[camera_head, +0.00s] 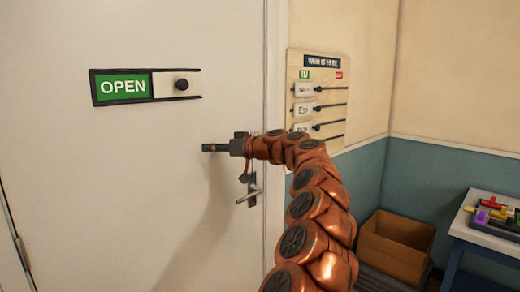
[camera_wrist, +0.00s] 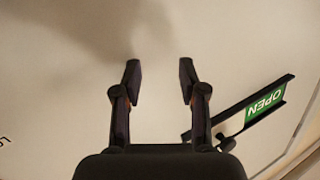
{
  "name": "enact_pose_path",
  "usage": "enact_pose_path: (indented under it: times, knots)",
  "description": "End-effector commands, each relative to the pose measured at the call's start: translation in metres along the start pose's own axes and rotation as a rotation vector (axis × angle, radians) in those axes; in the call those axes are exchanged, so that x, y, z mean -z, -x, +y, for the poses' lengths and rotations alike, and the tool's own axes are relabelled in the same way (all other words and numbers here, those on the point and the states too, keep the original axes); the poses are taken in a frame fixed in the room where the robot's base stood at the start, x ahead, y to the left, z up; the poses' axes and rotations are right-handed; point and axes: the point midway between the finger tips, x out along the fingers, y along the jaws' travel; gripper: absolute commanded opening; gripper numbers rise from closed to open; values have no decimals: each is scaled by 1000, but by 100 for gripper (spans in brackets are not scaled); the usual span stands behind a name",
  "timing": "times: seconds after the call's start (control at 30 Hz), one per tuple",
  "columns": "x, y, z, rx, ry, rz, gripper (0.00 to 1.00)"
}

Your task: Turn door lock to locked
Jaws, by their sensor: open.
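The white door (camera_head: 130,200) fills the left of the head view. Its lever handle (camera_head: 248,195) sits near the right edge, below my gripper, with a dark piece just above it. I cannot tell whether that piece is the lock, or which way the lock is set; my arm may hide part of it. My gripper (camera_head: 208,147) is in front of the door, pointing left, above and left of the handle. In the wrist view, my gripper's two fingers (camera_wrist: 160,70) are apart with only pale door surface between them.
A sign frame with a green OPEN panel (camera_head: 123,87) and dark knob (camera_head: 182,84) is on the door, upper left of my gripper; the panel also shows in the wrist view (camera_wrist: 265,104). A slider board (camera_head: 320,75), cardboard box (camera_head: 395,245) and blue table (camera_head: 490,235) are right.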

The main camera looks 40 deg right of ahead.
Motion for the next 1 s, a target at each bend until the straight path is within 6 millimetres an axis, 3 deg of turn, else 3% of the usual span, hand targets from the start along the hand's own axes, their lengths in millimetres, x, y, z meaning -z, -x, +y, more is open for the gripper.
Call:
enact_pose_path:
  times: [0.03, 0.1, 0.2, 0.33, 0.43, 0.57, 1.0]
  knots:
    - [-2, 14, 32, -53, 19, 32, 42]
    - [-1, 38, 72, -130, 57, 78, 42]
    - [-2, 73, 119, -234, 114, 125, 42]
    - [-2, 111, 157, -332, 174, 158, 42]
    - [-4, 126, 172, -373, 200, 168, 42]
    - [-3, 132, 178, -392, 214, 170, 42]
    - [5, 101, 190, -391, 213, 168, 42]
